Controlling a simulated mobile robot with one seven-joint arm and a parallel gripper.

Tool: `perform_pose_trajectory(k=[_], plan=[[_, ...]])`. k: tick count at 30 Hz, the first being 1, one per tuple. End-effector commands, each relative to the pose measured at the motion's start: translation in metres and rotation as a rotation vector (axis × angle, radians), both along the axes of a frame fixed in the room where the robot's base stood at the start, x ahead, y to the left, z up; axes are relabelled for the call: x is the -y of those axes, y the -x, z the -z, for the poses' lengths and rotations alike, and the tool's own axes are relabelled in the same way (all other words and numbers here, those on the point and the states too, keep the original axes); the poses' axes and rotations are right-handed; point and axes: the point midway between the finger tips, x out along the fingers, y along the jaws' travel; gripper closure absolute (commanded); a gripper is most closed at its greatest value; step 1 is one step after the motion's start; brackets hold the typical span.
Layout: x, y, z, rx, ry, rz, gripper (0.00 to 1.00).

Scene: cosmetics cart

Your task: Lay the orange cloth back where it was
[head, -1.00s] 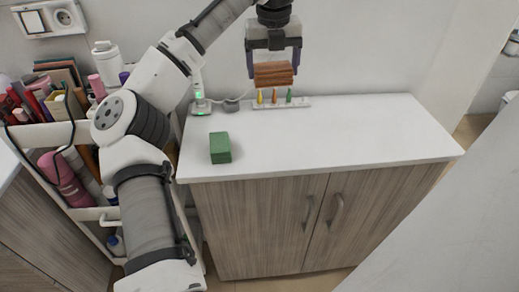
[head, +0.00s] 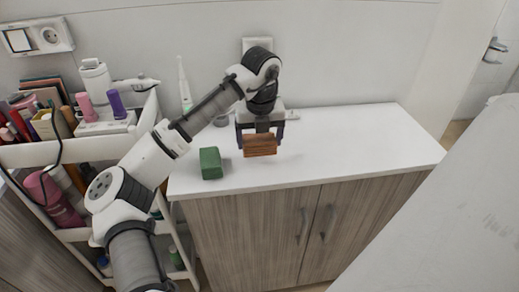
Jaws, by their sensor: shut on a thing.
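The orange cloth (head: 260,147) is a folded, brownish-orange block in the head view. My gripper (head: 261,137) is shut on it from above, with a dark finger on each side. The cloth is over the white countertop (head: 350,140), left of its middle. I cannot tell whether its underside touches the top. A green folded block, likely another cloth (head: 210,163), lies on the countertop to the left of my gripper, apart from the orange cloth.
A white cart (head: 40,152) with bottles, books and a pink bottle (head: 55,198) stands at the left. A white electric toothbrush (head: 184,85) stands by the wall. The countertop's right half is clear. A pale surface (head: 440,220) fills the lower right.

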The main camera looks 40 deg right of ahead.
Motion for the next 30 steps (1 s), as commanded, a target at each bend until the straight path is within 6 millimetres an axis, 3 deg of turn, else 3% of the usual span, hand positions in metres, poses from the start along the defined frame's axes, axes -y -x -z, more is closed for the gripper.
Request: perform_pose_trajectory(k=[9, 19, 20, 23, 30], plan=[[0.000, 0.000, 0.039, -0.002, -0.001, 0.000, 0.37], [0.000, 0.000, 0.044, -0.001, 0.001, 0.000, 0.37], [0.000, 0.000, 0.044, 0.000, 0.000, 0.000, 0.15], [0.000, 0.000, 0.043, 0.000, 0.000, 0.000, 0.02], [0.000, 0.000, 0.043, 0.000, 0.000, 0.000, 0.00]])
